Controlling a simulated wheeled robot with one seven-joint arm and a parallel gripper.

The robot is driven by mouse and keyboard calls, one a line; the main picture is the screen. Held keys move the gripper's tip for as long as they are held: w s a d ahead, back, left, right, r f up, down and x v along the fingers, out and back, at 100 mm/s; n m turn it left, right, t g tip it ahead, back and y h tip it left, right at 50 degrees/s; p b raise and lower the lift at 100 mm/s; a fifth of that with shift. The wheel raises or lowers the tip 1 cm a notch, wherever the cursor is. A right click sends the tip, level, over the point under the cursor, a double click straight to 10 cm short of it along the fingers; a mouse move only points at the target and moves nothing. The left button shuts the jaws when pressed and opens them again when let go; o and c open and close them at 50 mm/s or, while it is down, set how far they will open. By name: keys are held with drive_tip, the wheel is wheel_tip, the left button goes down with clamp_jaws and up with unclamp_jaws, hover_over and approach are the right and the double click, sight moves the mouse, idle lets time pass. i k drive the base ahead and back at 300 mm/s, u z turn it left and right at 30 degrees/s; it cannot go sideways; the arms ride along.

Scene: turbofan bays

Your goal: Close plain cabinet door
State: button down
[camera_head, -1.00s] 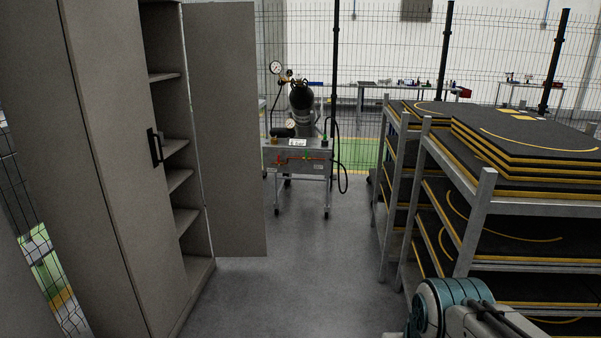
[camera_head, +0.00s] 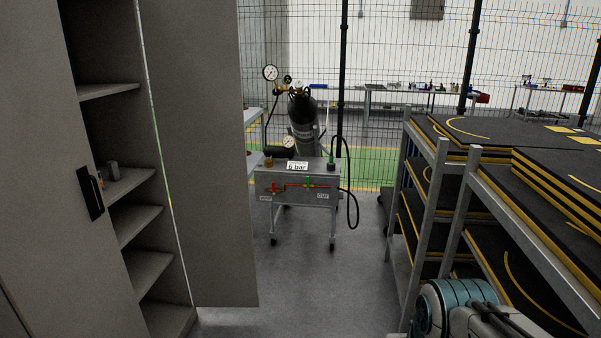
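The plain grey cabinet (camera_head: 86,100) stands on the left. Its far door (camera_head: 203,150) is swung wide open, showing several shelves inside. Its near door (camera_head: 35,190) is shut and carries a black vertical handle (camera_head: 91,193). No handle shows on the visible face of the open door. Small items sit on one shelf. My arm shows at the lower right, apart from the cabinet; my gripper is not in view.
A steel rack (camera_head: 445,190) of black yellow-edged mats stands close on the right. A wheeled pressure cart (camera_head: 298,188) with a dark cylinder stands ahead, before a mesh fence. Clear grey floor (camera_head: 310,285) lies between cabinet and rack.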

sight(192, 48)
drive_tip(key=i, duration=0.5)
drive_tip(key=u, duration=0.6)
drive_tip(key=i, duration=2.8)
drive_tip(key=z, duration=0.6)
